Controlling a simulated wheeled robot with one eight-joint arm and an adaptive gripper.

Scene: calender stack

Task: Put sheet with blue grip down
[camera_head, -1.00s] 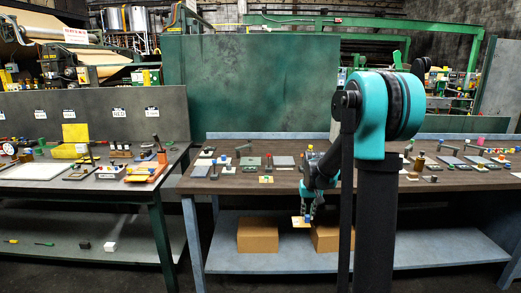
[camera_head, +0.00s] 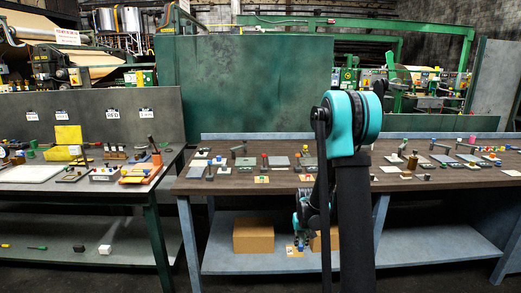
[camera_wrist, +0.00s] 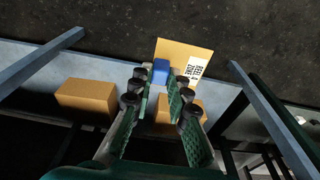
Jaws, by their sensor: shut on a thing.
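The sheet with the blue grip is a tan-yellow plate (camera_wrist: 192,50) with a white printed label. Its blue grip (camera_wrist: 161,72) sits between the fingertips of my gripper (camera_wrist: 158,88) in the wrist view. My gripper is shut on the blue grip. In the head view the sheet (camera_head: 293,252) hangs small and low under my gripper (camera_head: 300,236), in front of the lower shelf and below the tabletop. Part of the sheet is hidden by the grip and fingers.
The blue-grey lower shelf (camera_head: 420,246) carries two cardboard boxes, one at left (camera_head: 253,236) and one partly behind my arm (camera_head: 325,240). The shelf's right part is clear.

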